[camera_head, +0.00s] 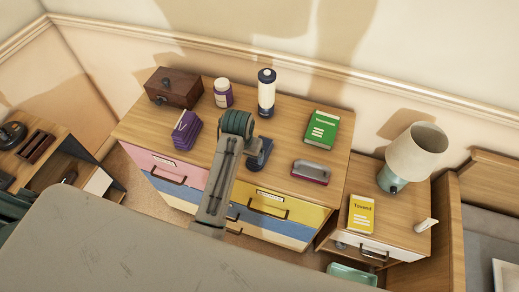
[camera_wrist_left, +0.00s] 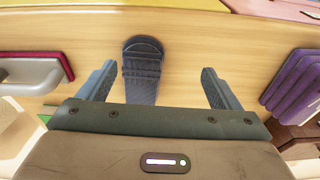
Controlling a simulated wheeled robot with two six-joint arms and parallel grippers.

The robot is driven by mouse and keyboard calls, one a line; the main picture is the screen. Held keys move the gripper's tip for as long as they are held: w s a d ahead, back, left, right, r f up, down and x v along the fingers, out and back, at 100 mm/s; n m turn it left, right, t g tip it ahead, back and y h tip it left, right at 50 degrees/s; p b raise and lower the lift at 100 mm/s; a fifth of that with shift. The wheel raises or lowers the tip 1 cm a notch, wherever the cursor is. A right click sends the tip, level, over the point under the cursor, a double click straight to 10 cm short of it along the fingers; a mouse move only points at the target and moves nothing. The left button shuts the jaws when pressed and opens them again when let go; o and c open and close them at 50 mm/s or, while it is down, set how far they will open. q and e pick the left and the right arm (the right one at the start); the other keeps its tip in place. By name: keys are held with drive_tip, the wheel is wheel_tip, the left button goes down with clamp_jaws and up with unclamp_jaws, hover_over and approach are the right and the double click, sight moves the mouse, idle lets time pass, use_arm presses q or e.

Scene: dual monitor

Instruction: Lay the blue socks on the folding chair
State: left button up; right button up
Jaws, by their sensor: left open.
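The blue socks (camera_wrist_left: 142,72) lie flat on the wooden dresser top, dark blue with a ribbed band. In the left wrist view they sit between the spread fingers of my left gripper (camera_wrist_left: 158,72), nearer the left finger, with a gap on both sides. In the head view my left arm reaches over the dresser and its wrist hides part of the area; the dark blue socks (camera_head: 266,146) show just right of it. My left gripper is open and empty. My right gripper is not in view. No folding chair can be made out.
The dresser (camera_head: 329,160) also holds a brown box (camera_head: 174,88), a purple stack (camera_head: 186,130), a purple jar (camera_head: 223,93), a white bottle (camera_head: 266,95), a green box (camera_head: 321,130) and a grey-and-red item (camera_head: 311,172). A lamp (camera_head: 416,150) stands on the nightstand at right.

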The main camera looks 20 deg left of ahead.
use_arm(q)
drive_tip(key=w+d+r, duration=0.3)
drive_tip(key=w+r, duration=0.2)
wheel_tip(320, 180, down, 6)
drive_tip(key=shift+w+r+p, duration=0.15)
drive_tip(key=shift+r+p, duration=0.05)
drive_tip(key=shift+p, duration=0.65)
drive_tip(key=shift+w+f+p, duration=0.15)
drive_tip(key=shift+f+p, duration=0.4)
drive_tip(key=shift+p, duration=0.05)
drive_tip(key=f, duration=0.1)
drive_tip(key=f+p, duration=0.1)
drive_tip(key=f, duration=0.1)
drive_tip(key=shift+w+a+f, duration=0.15)
drive_tip(key=shift+w, duration=0.05)
drive_tip(key=shift+w+f, duration=0.1)
drive_tip(key=shift+f, duration=0.4)
drive_tip(key=c, duration=1.1)
drive_tip(key=shift+c, duration=0.2)
drive_tip(key=shift+w+r, duration=0.1)
drive_tip(key=shift+r, duration=0.1)
